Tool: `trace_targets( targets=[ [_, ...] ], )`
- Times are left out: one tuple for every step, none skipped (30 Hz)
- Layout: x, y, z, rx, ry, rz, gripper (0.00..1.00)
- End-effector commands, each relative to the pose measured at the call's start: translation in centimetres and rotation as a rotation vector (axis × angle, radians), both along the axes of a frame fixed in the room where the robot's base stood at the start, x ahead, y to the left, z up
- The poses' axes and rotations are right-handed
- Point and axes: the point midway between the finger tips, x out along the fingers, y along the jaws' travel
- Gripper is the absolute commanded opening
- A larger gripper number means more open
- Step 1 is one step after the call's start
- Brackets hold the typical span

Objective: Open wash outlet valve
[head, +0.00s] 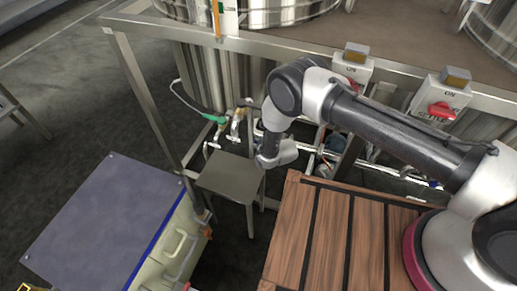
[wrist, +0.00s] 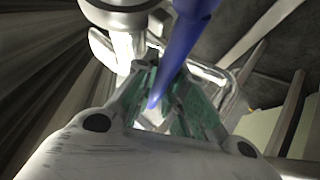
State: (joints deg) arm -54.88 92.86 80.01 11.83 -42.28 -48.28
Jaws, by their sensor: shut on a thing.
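A blue valve handle (wrist: 190,35) comes down from the top of the wrist view and narrows to its tip between my gripper's fingers. My gripper (wrist: 167,100) has green inner pads and is shut on this blue handle. A pale metal pipe or valve body (wrist: 125,42) is just beyond the fingers, at the upper left. The fingers and the blue handle cannot be made out clearly there.
A green hose fitting (head: 214,118) is left of my wrist. The small grey stand (head: 230,178) is just below it. A blue-grey topped cabinet (head: 105,225) is at lower left. Switch boxes (head: 440,97) with red knobs line the frame (head: 160,32). Dark floor is open at left.

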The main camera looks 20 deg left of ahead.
Motion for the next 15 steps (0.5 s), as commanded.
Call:
trace_targets(
  targets=[
    [0.46, 0.01, -0.1, -0.016, 0.001, -0.002, 0.0],
    [0.56, 0.0, -0.2, -0.027, 0.002, -0.001, 0.0],
    [0.62, -0.01, -0.33, -0.043, 0.003, -0.001, 0.0],
    [0.62, 0.03, -0.41, -0.053, 0.004, 0.0, 0.0],
    [0.61, 0.04, -0.49, -0.063, 0.004, 0.0, 0.0],
    [0.58, 0.03, -0.6, -0.074, 0.007, -0.001, 0.0],
    [0.57, 0.04, -0.66, -0.081, 0.007, 0.001, 0.0],
    [0.54, 0.02, -0.73, -0.087, 0.009, 0.001, 0.0],
    [0.52, 0.01, -0.79, -0.093, 0.01, 0.0, 0.0],
    [0.51, 0.01, -0.81, -0.096, 0.011, 0.001, 0.0],
    [0.51, 0.01, -0.83, -0.097, 0.01, 0.001, 0.0],
    [0.5, 0.0, -0.84, -0.099, 0.01, 0.001, 0.0],
    [0.5, 0.0, -0.84, -0.099, 0.01, 0.001, 0.0],
    [0.5, 0.0, -0.84, -0.099, 0.01, 0.001, 0.0],
    [0.5, 0.0, -0.83, -0.099, 0.01, 0.001, 0.0]
  ],
)
